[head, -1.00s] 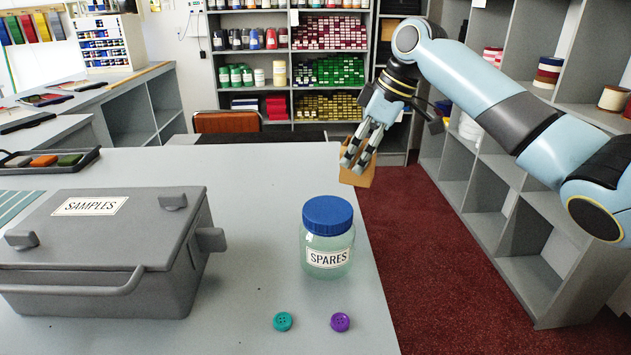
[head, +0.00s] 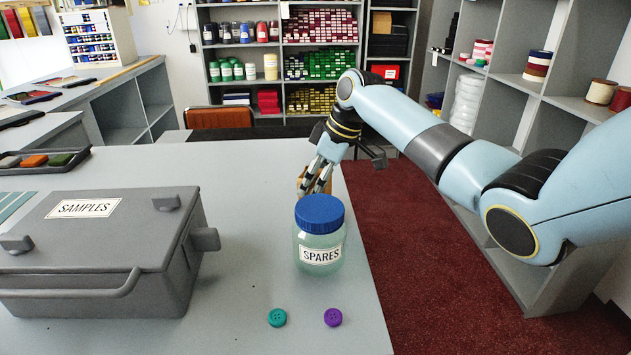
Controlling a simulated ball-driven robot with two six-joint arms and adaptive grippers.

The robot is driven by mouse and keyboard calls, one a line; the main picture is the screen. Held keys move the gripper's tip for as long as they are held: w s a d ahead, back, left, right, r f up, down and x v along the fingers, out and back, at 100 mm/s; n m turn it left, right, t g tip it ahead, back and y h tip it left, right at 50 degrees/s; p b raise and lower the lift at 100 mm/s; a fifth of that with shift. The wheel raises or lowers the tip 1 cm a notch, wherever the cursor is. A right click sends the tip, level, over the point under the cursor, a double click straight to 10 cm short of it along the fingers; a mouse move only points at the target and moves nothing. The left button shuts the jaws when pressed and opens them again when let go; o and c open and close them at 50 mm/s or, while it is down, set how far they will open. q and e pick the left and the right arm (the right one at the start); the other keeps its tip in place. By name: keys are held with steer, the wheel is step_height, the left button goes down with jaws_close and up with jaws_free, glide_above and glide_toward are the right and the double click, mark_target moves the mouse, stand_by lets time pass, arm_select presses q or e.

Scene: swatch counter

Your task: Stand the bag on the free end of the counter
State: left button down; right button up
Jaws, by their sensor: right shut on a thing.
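My right gripper (head: 315,180) is over the far right part of the counter (head: 240,170), behind the jar as seen from here. It is shut on a small brown bag (head: 300,180). Only a little of the bag shows between and beside the fingers. The jar lid hides its lower part, so I cannot tell whether it touches the counter. My left gripper is not in view.
A "SPARES" jar (head: 320,235) with a blue lid stands near the counter's right edge. A teal button (head: 277,318) and a purple button (head: 333,317) lie before it. A grey "SAMPLES" case (head: 100,250) fills the left. The counter's far middle is clear.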

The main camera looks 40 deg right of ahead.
steer(key=shift+f, duration=0.15)
steer(key=o, duration=0.9)
steer(key=shift+o, duration=0.2)
steer(key=b+v, duration=0.1)
steer(key=v, duration=1.1)
